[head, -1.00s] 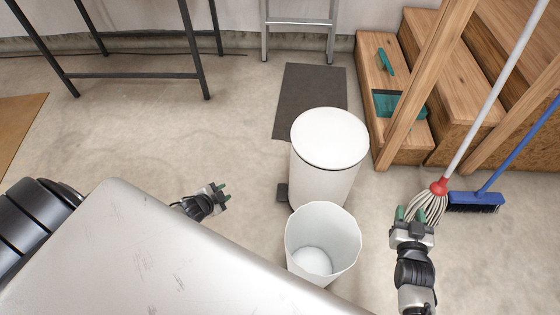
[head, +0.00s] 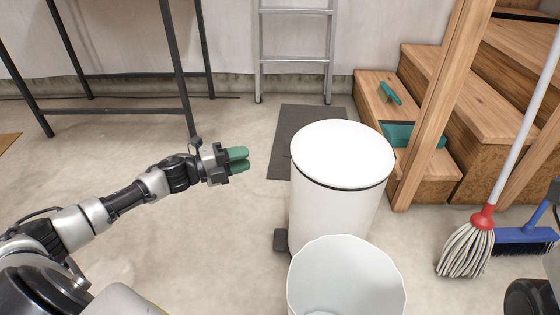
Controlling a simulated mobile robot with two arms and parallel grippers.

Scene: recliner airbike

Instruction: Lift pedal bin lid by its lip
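The pedal bin (head: 330,215) is a white cylinder standing upright on the floor right of centre. Its round white lid (head: 343,153) is down on the rim, with a dark line beneath its edge. A dark pedal (head: 281,240) sticks out at the bin's lower left. My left gripper (head: 247,160) is left of the lid, apart from it, with green fingertips pointing right toward it. Its fingers look closed together with nothing between them. My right gripper is not in view.
An open white bucket (head: 346,270) stands directly in front of the bin. A dark mat (head: 290,140) lies behind it. Wooden steps (head: 430,178), a mop (head: 467,247) and a blue broom (head: 520,238) are at the right. The floor left of the bin is clear.

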